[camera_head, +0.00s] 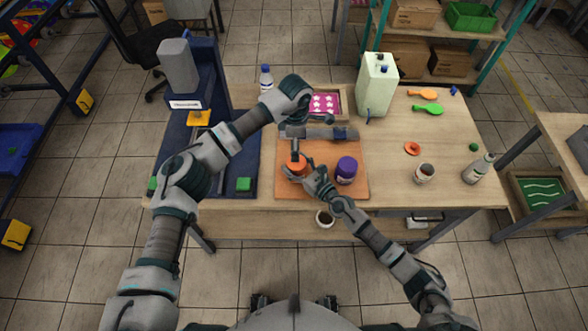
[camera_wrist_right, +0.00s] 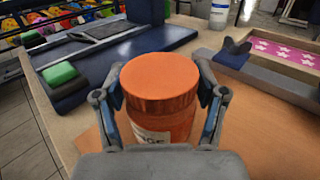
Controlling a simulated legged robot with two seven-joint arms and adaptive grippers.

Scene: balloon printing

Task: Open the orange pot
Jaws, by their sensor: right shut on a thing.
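The orange pot (camera_head: 297,169) stands upright on the orange-brown board (camera_head: 320,191) at the middle of the table. In the right wrist view the pot (camera_wrist_right: 161,85) has a wide orange lid on top and a partly hidden white label below. My right gripper (camera_head: 303,171) is shut on the pot, with one finger on each side of it in the wrist view (camera_wrist_right: 160,100). My left gripper (camera_head: 319,119) hangs above the table behind the pot, small and dark; its fingers are unclear.
A purple pot (camera_head: 346,171) stands close right of the orange pot. A grey bar with a blue piece (camera_head: 340,132) lies behind. A blue press (camera_head: 183,75) is at left. A jar (camera_head: 425,173) and bottle (camera_head: 479,168) stand at right, with bare table between.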

